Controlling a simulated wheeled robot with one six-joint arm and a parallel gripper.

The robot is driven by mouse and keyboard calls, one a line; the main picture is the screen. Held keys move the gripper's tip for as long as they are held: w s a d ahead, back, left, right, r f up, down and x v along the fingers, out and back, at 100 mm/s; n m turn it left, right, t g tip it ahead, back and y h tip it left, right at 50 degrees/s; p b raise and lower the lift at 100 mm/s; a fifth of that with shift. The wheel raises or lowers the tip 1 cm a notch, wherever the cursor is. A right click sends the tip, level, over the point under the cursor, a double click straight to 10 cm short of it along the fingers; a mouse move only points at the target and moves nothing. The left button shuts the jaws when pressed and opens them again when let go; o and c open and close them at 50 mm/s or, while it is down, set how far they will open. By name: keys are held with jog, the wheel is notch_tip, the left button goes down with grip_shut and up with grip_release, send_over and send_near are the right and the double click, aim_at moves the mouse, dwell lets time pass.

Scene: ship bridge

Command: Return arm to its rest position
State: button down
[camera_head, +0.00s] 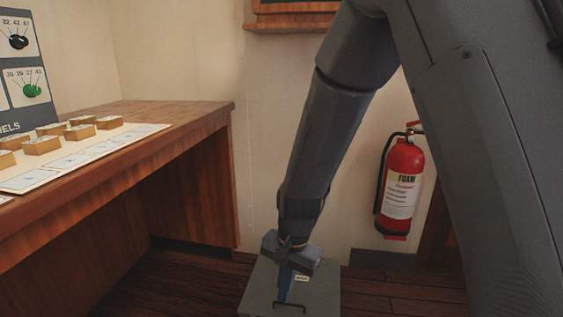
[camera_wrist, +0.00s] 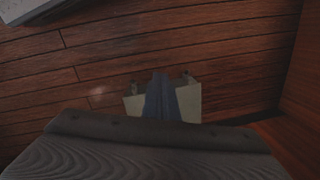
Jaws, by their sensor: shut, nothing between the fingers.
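My arm hangs down through the middle of the head view, bent over from the upper right. My gripper (camera_head: 285,292) is at its lower end and points downward, in front of the grey box on the floor in that picture. Its narrow fingers are together with nothing between them. In the wrist view my gripper (camera_wrist: 162,82) shows shut against the dark plank floor, with pale parts on both sides of the fingers. I cannot tell exactly how far the fingertips are from the box.
The grey box (camera_head: 325,290) has a dark handle and stands on the wooden floor (camera_head: 376,291). A wooden desk (camera_head: 185,112) with several small wooden blocks is at left. A red fire extinguisher (camera_head: 402,160) hangs on the back wall, right of my forearm.

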jog(key=s+r+n, duration=0.5)
jog(key=s+n, duration=0.1)
jog(key=s, duration=0.4)
jog(key=s+r+n, duration=0.6)
jog(key=s, duration=0.3)
jog(key=d+r+m+p, duration=0.3)
jog(key=d+r+p, duration=0.6)
jog(key=r+p, duration=0.3)
jog(key=d+r+m+h+p, duration=0.1)
jog(key=d+r+m+p, duration=0.2)
jog(key=d+r+p, duration=0.6)
notch_tip(320, 180, up, 4)
jog(key=p, duration=0.6)
jog(key=shift+s+d, duration=0.3)
jog(key=shift+s, duration=0.05)
